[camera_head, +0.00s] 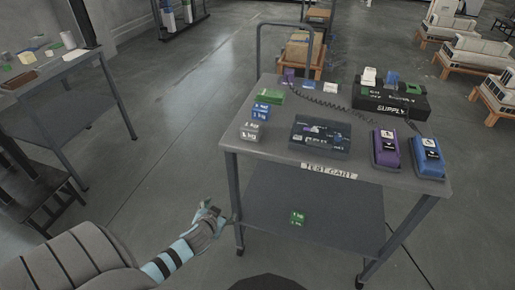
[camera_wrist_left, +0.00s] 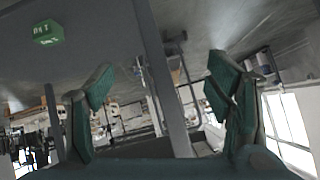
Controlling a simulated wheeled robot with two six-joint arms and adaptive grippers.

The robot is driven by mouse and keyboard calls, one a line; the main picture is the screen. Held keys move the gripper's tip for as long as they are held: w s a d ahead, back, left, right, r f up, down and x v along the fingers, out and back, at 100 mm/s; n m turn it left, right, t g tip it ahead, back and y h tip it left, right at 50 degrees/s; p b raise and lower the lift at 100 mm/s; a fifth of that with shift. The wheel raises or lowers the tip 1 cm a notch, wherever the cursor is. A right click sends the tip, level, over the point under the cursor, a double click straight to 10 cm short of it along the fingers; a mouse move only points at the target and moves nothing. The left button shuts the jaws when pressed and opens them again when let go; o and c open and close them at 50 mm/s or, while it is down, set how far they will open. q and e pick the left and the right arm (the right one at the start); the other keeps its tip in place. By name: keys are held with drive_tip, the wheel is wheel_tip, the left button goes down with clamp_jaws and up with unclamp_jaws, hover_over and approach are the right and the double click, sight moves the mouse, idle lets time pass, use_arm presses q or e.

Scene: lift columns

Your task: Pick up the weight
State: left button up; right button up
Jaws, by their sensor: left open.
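A small green weight (camera_head: 297,217) with white lettering sits on the lower shelf (camera_head: 335,235) of the test cart. It also shows in the left wrist view (camera_wrist_left: 48,33), at the upper left, outside the jaws. My left gripper (camera_head: 215,211) is just left of the cart, near its front left leg, apart from the weight. In the left wrist view its jaws (camera_wrist_left: 160,85) are spread and empty, with a cart leg visible behind the gap. My right gripper is not in view.
The cart top (camera_head: 275,155) holds white-and-blue 1 kg blocks (camera_head: 251,132), a green block (camera_head: 269,96), a dark device (camera_head: 320,136), a supply box (camera_head: 390,99) and purple and blue meters (camera_head: 386,148). Another table (camera_head: 70,62) stands left. Floor between is clear.

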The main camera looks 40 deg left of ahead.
use_arm(q)
drive_tip(key=w+r+t+b, duration=0.3)
drive_tip(key=w+r, duration=0.3)
drive_tip(key=r, duration=0.3)
drive_tip(key=n+t+y+b, duration=0.1)
drive_tip(key=n+t+b, duration=0.15)
drive_tip(key=t, duration=0.25)
approach(249, 130)
drive_tip(key=b+x, duration=0.2)
drive_tip(key=x, duration=0.4)
drive_tip(key=b+x, duration=0.2)
drive_tip(key=x, duration=0.4)
drive_tip(key=shift+w+a+f, duration=0.15)
drive_tip(key=shift+w+f, duration=0.05)
drive_tip(key=shift+w, duration=0.1)
drive_tip(key=shift+s+r, duration=0.1)
drive_tip(key=shift+c, duration=1.1)
clamp_jaws()
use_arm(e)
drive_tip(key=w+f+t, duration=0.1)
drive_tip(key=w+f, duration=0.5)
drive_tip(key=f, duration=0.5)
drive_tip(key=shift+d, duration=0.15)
